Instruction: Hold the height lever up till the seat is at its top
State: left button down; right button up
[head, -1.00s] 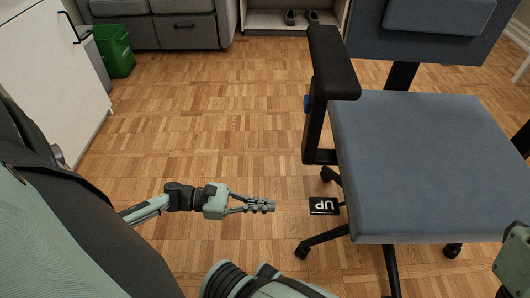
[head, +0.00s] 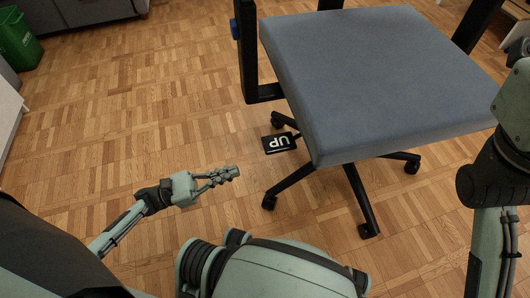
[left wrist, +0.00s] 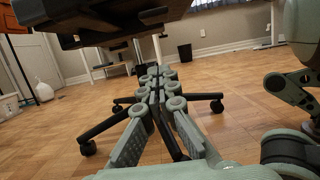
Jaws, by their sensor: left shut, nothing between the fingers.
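The office chair's blue-grey seat (head: 370,75) fills the upper right of the head view. The height lever (head: 279,143) is a black paddle marked "UP" sticking out from under the seat's left side. My left gripper (head: 232,173) is shut and empty. In the head view it lies below and left of the lever, with a gap of bare floor between them. In the left wrist view my left fingers (left wrist: 155,80) are together, and the dark chair underside (left wrist: 90,15) is above them. My right arm shows at the right edge of the head view, but its gripper is out of view.
The chair's black star base (head: 358,200) on castors spreads below the seat; its legs also show in the left wrist view (left wrist: 105,127). A black armrest post (head: 247,50) rises at the seat's left. A green bin (head: 18,40) stands far left. The wooden floor left of the chair is clear.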

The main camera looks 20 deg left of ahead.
pick_arm(q)
jog(key=w+d+r, duration=0.5)
jog(key=d+r, duration=0.1)
jog(key=d, duration=0.2)
jog(key=shift+w+r, duration=0.2)
jog(key=shift+r, duration=0.05)
dwell(0.4)
